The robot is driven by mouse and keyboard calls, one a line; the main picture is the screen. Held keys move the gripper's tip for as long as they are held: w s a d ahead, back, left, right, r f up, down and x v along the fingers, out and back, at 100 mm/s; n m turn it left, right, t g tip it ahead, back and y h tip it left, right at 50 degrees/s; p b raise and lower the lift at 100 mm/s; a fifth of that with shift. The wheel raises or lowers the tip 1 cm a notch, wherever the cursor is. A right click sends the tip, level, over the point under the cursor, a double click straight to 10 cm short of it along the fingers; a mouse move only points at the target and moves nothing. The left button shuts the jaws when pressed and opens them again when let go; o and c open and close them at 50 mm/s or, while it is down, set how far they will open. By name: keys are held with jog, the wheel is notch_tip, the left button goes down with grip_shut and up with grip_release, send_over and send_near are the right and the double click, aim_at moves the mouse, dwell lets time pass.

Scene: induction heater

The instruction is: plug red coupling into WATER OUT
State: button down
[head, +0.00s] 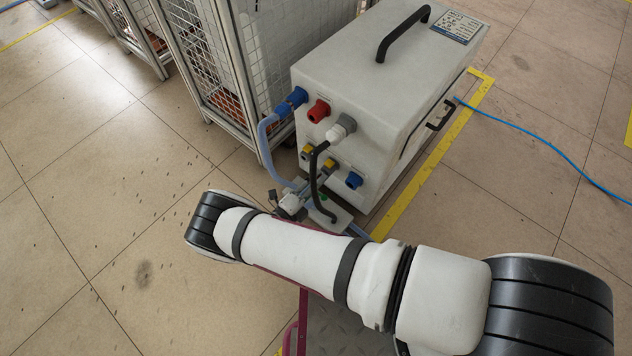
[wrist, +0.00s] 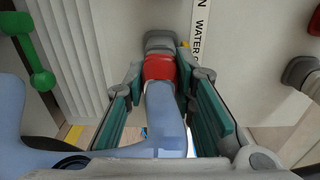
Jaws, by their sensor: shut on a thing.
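In the wrist view, the red coupling (wrist: 160,68) lies between the fingertips of my gripper (wrist: 160,80), which is shut on it. A pale blue hose (wrist: 160,115) runs from it back between the fingers. A grey fitting (wrist: 160,41) is directly ahead of the coupling, at the panel; they look in line and close, but I cannot tell whether the coupling is seated. A white label reading "WATER O…" (wrist: 201,38) is just right of it. In the head view, my gripper (head: 312,178) is low before the heater's front panel; the held coupling cannot be made out there.
The white heater box (head: 390,80) has a blue coupling (head: 292,101), a red fitting (head: 318,110) and a grey connector (head: 345,126) with a black cable. A wire cage (head: 215,75) stands close at left. A green valve handle (wrist: 36,60) is at left in the wrist view.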

jog(key=shift+w+d, duration=0.2)
jog(key=c, duration=1.2)
grip_release()
jog(key=shift+c, duration=0.2)
jog(key=v, duration=1.2)
